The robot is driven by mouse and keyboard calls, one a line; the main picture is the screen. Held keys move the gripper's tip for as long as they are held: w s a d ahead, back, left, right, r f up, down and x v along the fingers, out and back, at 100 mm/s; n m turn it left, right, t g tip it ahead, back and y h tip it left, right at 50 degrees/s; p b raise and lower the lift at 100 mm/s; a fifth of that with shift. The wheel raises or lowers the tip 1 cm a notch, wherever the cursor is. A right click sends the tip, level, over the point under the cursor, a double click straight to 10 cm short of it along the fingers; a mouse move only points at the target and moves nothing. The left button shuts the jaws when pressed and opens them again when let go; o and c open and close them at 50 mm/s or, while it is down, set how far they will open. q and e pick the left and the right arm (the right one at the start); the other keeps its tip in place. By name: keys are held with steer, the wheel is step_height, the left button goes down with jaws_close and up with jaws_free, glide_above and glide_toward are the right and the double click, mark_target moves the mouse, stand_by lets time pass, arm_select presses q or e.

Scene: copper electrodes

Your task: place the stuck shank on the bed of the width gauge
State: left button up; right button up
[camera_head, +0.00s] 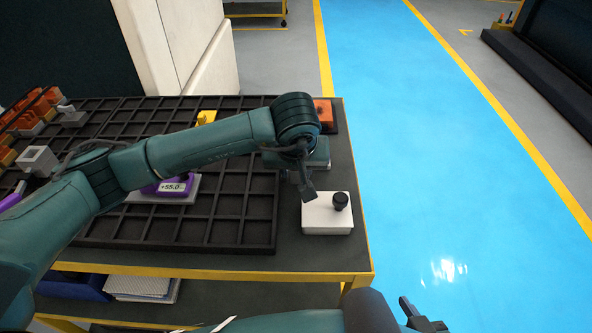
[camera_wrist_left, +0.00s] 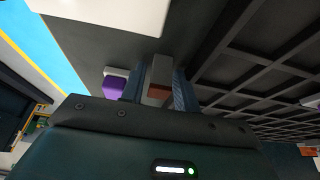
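My left gripper (camera_head: 308,190) is over the right end of the table, just left of and above a white box with a black knob. In the left wrist view its two fingers (camera_wrist_left: 160,92) are closed on both sides of a grey block, apparently the shank (camera_wrist_left: 161,72). An orange-brown part shows at the shank's near end. A purple gauge (camera_head: 172,187) with a display reading +55.0 stands on the rack, partly behind my left arm. Another purple and white device (camera_wrist_left: 114,87) shows beyond the fingers. I cannot tell which one is the width gauge. My right gripper (camera_head: 423,316) is low, off the table, open and empty.
The white box (camera_head: 320,222) stands near the table's right edge. A black compartment rack (camera_head: 205,232) covers most of the table. Orange and grey pieces (camera_head: 32,112) stand at the left. An orange block (camera_head: 323,112) is at the back right corner. Blue floor (camera_head: 430,160) lies clear to the right.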

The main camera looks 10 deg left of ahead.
arm_select(q)
steer(key=shift+c, duration=0.3)
jaws_close()
steer(key=shift+r, duration=0.15)
